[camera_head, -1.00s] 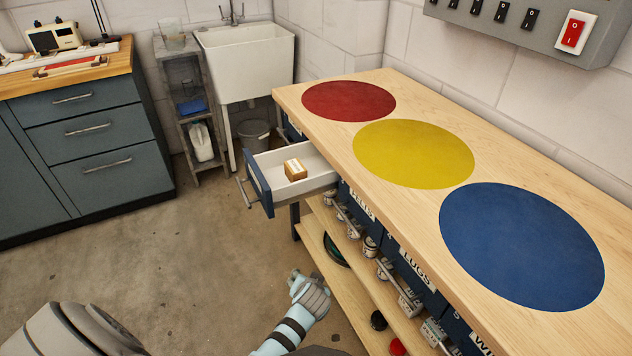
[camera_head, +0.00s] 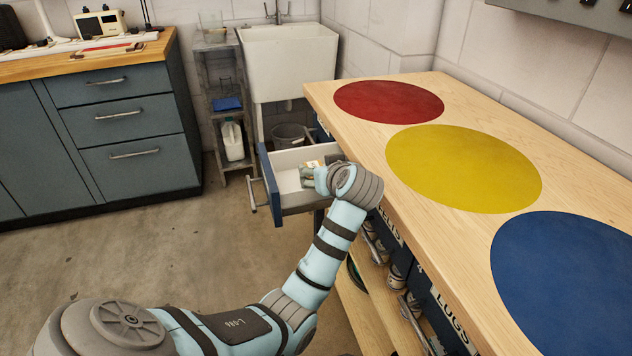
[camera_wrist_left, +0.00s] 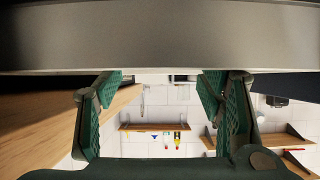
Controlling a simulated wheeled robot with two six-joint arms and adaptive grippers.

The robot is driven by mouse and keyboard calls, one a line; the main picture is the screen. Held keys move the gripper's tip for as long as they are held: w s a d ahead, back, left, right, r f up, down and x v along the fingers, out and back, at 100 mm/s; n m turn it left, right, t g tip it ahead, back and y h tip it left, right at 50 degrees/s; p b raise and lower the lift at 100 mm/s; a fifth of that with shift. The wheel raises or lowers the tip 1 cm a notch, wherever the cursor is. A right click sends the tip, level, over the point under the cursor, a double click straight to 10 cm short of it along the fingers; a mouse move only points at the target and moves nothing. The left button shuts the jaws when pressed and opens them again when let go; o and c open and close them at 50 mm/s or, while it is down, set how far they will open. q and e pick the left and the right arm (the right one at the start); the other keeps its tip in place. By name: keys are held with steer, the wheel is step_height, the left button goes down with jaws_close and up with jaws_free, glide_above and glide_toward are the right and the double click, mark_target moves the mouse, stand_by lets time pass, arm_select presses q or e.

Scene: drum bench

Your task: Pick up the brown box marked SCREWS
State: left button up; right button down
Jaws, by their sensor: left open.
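My right gripper is not in view.
The bench top (camera_head: 463,95) with red, yellow and blue discs lies right of my arm. The drawer's front and handle (camera_head: 252,195) stick out to the left. A bucket (camera_head: 289,135), sink (camera_head: 287,60) and grey shelf stand behind. The floor at left is clear.

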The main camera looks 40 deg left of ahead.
arm_select(q)
steer(key=b+x, duration=0.2)
steer(key=x, duration=0.3)
steer(key=shift+s, duration=0.15)
steer(key=shift+a+f, duration=0.15)
steer(key=shift+a, duration=0.1)
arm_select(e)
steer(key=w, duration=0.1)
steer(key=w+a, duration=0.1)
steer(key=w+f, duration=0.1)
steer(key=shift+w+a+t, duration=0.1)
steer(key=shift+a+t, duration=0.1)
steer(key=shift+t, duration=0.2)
arm_select(q)
steer(key=c, duration=1.3)
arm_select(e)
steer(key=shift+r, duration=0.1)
